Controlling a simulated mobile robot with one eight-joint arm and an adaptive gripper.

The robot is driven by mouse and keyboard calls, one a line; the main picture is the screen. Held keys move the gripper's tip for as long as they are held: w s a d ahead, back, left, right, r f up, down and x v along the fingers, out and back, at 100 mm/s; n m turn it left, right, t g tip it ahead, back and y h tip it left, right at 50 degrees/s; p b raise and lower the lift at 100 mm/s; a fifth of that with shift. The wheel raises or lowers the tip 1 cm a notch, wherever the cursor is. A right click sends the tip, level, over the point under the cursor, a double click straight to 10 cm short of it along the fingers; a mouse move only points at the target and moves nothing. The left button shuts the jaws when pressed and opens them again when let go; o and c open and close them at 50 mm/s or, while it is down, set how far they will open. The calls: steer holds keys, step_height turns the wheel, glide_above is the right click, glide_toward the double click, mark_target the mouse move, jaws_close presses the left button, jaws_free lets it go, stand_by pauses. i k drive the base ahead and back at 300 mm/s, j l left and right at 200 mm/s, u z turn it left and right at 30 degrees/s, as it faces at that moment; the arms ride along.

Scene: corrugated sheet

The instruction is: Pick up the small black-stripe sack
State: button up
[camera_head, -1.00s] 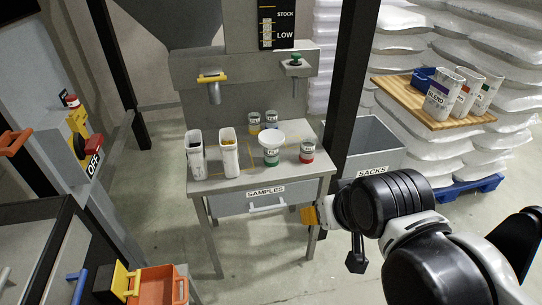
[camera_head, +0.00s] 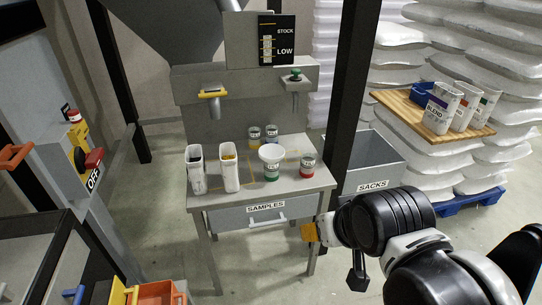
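I cannot make out a black stripe on either. Several larger white sacks with coloured stripes, one reading BLEND (camera_head: 440,108), stand on a wooden board at the right. My gripper's fingers are not clearly visible.
A dark post (camera_head: 348,100) rises at the table's right, before a grey SACKS bin (camera_head: 372,160). An orange bin (camera_head: 158,294) is at lower left. Floor left of the table is clear.

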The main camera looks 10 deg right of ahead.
mark_target(195, 165)
steer(key=i+j+u, duration=0.2)
steer(key=j, duration=0.25)
steer(key=j+u, duration=0.15)
steer(key=j, duration=0.3)
steer(key=i+j+u, duration=0.2)
steer(key=j, duration=0.25)
steer(key=k, duration=0.1)
